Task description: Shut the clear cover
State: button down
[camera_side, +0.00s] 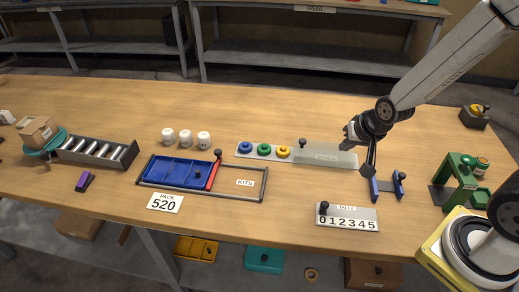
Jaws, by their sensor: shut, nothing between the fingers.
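The clear cover (330,156) is a long translucent panel with a dark knob (302,142) at its left end. It lies over the right part of a pale strip (248,154). Blue, green and yellow round buttons (264,149) on the strip's left part are uncovered. My gripper (369,168) is shut and empty, pointing down just past the cover's right end. I cannot tell whether it touches the cover.
A blue bracket (374,190) with a knobbed blue block stands close below my gripper. A counter plate (348,218) lies in front. A blue tray (178,172) in a dark frame and white cups (186,138) are left. A green press (457,178) stands right.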

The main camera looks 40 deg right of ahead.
jog(key=w+d+m, duration=0.1)
jog(key=m, duration=0.1)
jog(key=w+d+m+t+h, duration=0.1)
jog(key=m, duration=0.1)
jog(key=shift+w+d+f+t, duration=0.3)
jog(key=shift+w+d+f, duration=0.1)
jog(key=shift+f, duration=0.1)
send_near(305, 146)
jog(key=shift+s+d+f, duration=0.2)
jog(key=shift+d+f, duration=0.5)
jog(key=shift+f, duration=0.35)
jog(key=shift+s+d+f, duration=0.2)
jog(key=shift+d+f, duration=0.5)
jog(key=shift+f, duration=0.3)
jog(key=shift+w+a, duration=0.3)
jog(key=shift+w, duration=0.3)
jog(key=shift+w+a, duration=0.3)
jog(key=shift+w, duration=0.3)
jog(key=shift+w+a, duration=0.3)
jog(key=shift+w, duration=0.3)
jog(key=shift+w+a, duration=0.15)
jog(key=shift+w+a, duration=6.65)
jog(key=shift+a+r, duration=0.1)
jog(key=shift+a, duration=0.05)
jog(key=shift+s, duration=0.1)
